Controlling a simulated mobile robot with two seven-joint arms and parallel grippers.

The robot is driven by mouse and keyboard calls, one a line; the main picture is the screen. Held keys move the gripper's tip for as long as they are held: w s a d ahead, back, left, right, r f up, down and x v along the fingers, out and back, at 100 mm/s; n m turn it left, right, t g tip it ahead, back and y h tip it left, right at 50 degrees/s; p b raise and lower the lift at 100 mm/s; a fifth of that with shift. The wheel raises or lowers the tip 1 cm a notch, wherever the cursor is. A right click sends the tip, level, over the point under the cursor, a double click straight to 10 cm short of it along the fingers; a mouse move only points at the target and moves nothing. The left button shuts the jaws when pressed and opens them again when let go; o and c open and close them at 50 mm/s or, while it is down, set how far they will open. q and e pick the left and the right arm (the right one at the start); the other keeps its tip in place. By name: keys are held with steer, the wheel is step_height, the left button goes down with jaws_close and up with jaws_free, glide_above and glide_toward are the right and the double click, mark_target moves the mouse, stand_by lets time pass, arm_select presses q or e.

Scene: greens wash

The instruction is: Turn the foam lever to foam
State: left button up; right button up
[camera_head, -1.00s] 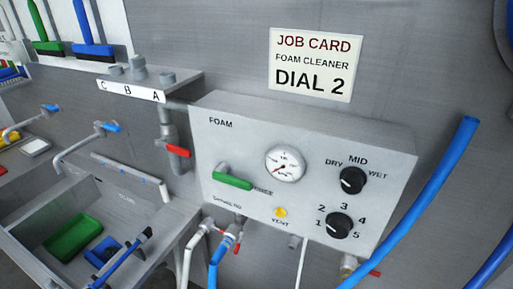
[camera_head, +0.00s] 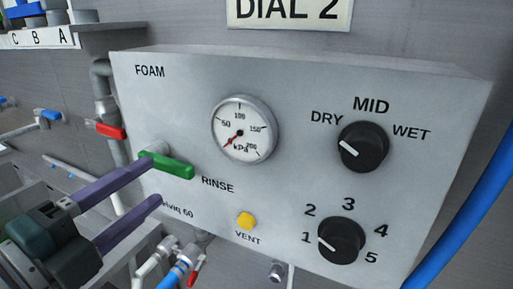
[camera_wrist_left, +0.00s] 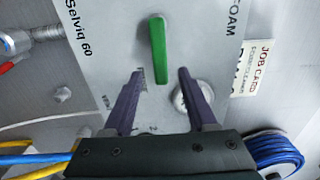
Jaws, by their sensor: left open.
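The foam lever (camera_head: 175,165) is a green handle on the front of the grey foam panel (camera_head: 290,190). It points right and slightly down toward the word RINSE; the word FOAM is above it. My left gripper (camera_head: 154,182) reaches in from the left with purple fingers, open and empty. In the head view its fingertips are close to the lever's left end. In the left wrist view, the lever (camera_wrist_left: 158,50) stands just beyond the open fingertips (camera_wrist_left: 162,74), roughly in line with the gap. I cannot tell whether they touch. My right gripper is not in view.
The panel also has a pressure gauge (camera_head: 243,130), a yellow vent button (camera_head: 246,221), a DRY-MID-WET knob (camera_head: 363,146) and a numbered knob (camera_head: 341,240) marked near 1. A red valve handle (camera_head: 110,131) is left of the panel. A blue hose (camera_head: 470,215) runs at right.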

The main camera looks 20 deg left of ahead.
mark_target(169, 169)
arm_select(q)
steer(key=w, duration=0.4)
steer(key=w+p, duration=0.1)
steer(key=w, duration=0.1)
steer(key=shift+w+d, duration=0.1)
steer(key=shift+d, duration=0.15)
jaws_close()
stand_by(1.2)
